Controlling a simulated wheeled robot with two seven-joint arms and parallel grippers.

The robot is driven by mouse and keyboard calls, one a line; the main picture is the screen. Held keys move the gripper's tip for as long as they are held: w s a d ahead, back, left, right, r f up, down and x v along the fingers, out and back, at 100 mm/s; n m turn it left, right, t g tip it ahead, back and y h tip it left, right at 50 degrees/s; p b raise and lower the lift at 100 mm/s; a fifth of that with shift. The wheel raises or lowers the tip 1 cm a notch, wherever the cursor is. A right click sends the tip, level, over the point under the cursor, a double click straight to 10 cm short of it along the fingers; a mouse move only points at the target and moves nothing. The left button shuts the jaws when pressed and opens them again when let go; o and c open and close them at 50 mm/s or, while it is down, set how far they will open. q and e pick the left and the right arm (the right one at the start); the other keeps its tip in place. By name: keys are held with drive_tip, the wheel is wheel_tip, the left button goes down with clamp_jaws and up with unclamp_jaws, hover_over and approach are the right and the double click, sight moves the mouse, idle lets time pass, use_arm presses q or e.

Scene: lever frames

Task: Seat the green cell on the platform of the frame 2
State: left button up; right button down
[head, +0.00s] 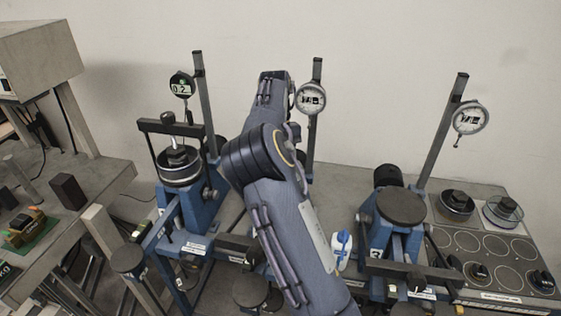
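Three blue lever frames stand in a row. The middle one, which I take to be frame 2, shows mainly its post (316,75) and dial gauge (311,98); my arm hides its platform. No cell in view clearly reads as green. A cell (180,167) sits under the crossbar of the left frame (188,215). The right frame (388,235), labelled 3, has a bare dark round plate (401,206). One of my arms rises from the bottom centre and reaches away toward the middle frame. Its gripper is hidden, and the other gripper is out of view.
On the right, a grey board (480,245) with marked circles carries several round dark-based items. A left bench (75,215) holds a dark block (68,191) and a green mat (32,237). A blue-and-white object (342,248) stands beside my arm. A wall closes off the back.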

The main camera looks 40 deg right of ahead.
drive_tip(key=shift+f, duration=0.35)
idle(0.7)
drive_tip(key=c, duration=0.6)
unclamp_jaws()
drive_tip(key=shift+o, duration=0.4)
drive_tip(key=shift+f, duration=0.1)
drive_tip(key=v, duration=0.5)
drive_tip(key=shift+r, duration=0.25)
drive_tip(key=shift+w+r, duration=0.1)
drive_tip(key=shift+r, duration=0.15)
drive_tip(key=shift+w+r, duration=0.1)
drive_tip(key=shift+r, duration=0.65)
